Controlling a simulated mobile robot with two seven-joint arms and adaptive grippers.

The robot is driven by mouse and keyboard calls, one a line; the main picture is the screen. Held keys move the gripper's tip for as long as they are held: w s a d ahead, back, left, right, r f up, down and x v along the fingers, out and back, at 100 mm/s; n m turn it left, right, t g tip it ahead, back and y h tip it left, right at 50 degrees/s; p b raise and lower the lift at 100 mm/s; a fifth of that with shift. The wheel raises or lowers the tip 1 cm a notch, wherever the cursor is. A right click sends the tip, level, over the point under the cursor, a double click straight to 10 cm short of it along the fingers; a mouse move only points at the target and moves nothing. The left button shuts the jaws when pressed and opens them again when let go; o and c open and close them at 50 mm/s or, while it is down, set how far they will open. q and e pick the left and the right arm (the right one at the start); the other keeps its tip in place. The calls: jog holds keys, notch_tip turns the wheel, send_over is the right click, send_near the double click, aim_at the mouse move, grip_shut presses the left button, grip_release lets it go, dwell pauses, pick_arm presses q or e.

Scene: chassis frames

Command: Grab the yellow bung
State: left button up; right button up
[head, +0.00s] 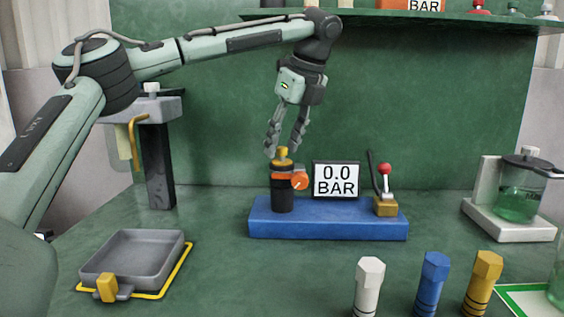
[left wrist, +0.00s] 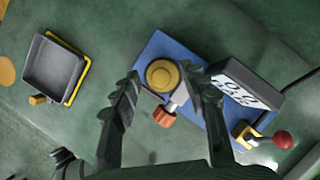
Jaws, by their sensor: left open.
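A yellow bung-like cap (head: 283,153) sits on top of a black cylinder (head: 282,195) with an orange knob, standing on a blue base (head: 330,222). In the left wrist view the round yellow cap (left wrist: 162,75) lies between my finger ends. My left gripper (head: 283,146) is open and points down at the cap, its fingertips on either side near the cap's height. Whether they touch it I cannot tell. A separate yellow hex-headed plug (head: 484,283) stands at the front right, well away from the gripper. My right gripper is out of view.
On the blue base are a "0.0 BAR" display (head: 336,180) and a red-knobbed lever (head: 385,180). White (head: 369,288) and blue (head: 432,283) plugs stand in front. A grey tray (head: 133,258) is at left, a jug (head: 520,195) at right.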

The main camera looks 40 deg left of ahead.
pick_arm(q)
grip_shut()
dwell(0.4)
